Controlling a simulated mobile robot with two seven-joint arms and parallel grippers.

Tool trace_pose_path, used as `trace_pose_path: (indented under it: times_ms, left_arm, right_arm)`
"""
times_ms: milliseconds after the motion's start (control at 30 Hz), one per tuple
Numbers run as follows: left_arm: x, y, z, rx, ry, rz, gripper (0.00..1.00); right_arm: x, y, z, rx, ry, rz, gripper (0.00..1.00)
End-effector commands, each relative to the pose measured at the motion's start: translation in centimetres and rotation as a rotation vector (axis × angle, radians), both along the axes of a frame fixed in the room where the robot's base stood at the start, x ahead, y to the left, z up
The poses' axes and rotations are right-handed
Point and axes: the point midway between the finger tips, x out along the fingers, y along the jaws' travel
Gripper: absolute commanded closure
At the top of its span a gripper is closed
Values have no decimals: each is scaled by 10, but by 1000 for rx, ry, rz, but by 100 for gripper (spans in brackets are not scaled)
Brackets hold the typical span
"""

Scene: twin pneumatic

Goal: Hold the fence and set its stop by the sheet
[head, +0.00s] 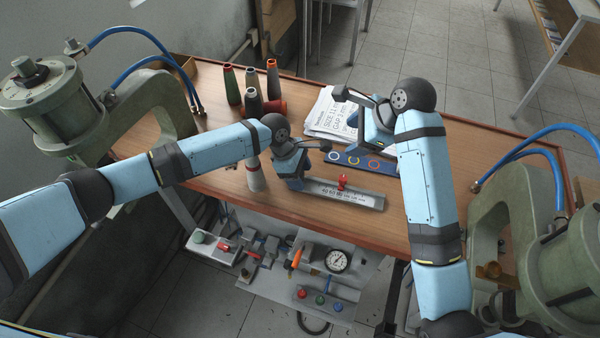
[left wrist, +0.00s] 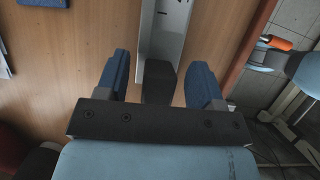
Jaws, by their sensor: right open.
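The fence (head: 350,195) is a grey metal bar with a printed scale, lying near the front edge of the table. Its stop has a red knob (head: 343,182) standing up from the bar. In the left wrist view the fence (left wrist: 165,30) runs away from a dark block (left wrist: 160,82). My left gripper (left wrist: 158,85) is open, its blue fingers either side of this block with gaps showing. The sheet (head: 326,112) is white, with large text including "SIZE 11" and a gap in mm. My right gripper (head: 368,118) is open above the sheet's right part, partly hiding it.
A blue strip with coloured rings (head: 358,160) lies behind the fence. Several thread cones (head: 252,82) stand at the back left, and a pale cone (head: 255,176) stands left of my left gripper. Green presses (head: 150,110) flank the table. A control panel with a gauge (head: 337,261) is below.

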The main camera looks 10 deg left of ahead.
Motion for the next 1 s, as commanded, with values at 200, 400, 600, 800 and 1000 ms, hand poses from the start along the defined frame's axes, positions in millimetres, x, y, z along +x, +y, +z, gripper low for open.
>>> trace_pose_path:
  times_ms: [200,400,600,800,1000]
  left_arm:
    - [0,0,1,0,0,0,39]
    - [2,9,20,0,-2,1,39]
    - [4,25,60,-1,-2,0,39]
    - [5,38,93,-1,-1,0,39]
    - [6,45,109,0,0,0,39]
  right_arm:
    - [0,0,0,0,0,0,36]
    - [0,0,0,0,0,0,36]
    - [0,0,0,0,0,0,36]
    - [0,0,0,0,0,0,36]
    - [0,0,0,0,0,0,36]
